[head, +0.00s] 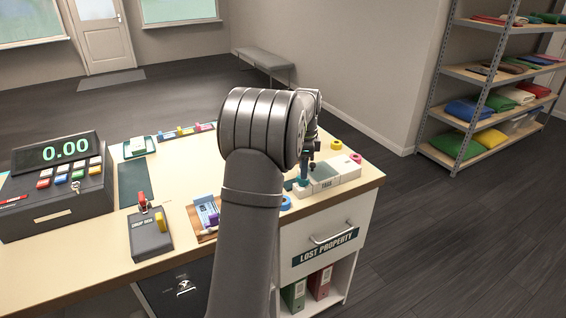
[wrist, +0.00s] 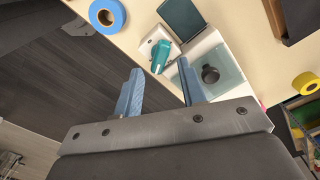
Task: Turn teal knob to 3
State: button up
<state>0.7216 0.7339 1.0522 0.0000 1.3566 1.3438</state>
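The teal knob (wrist: 161,56) sits on a small pale base (wrist: 152,38) in the wrist view, just beyond and between my fingertips. In the head view a bit of teal (head: 302,182) shows low beside my gripper at the right end of the counter. My gripper (wrist: 160,67) is open, with its two blue fingers apart and nothing visibly held. In the head view my gripper (head: 310,160) is partly hidden by my own arm. I cannot read any numbers around the knob or tell which setting it points at.
A pale tray (head: 345,174) marked with lettering stands right of the knob. A blue tape roll (head: 286,202) and a yellow one (head: 336,144) lie nearby. The counter's right edge is close. A cash register (head: 60,190) and drop box (head: 152,238) stand at left.

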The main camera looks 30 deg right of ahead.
notch_tip(320, 180, up, 20)
jog(key=f, duration=0.1)
notch_tip(320, 180, down, 22)
jog(key=n, duration=2.7)
jog(key=shift+f+n, duration=0.1)
jog(key=shift+n, duration=0.2)
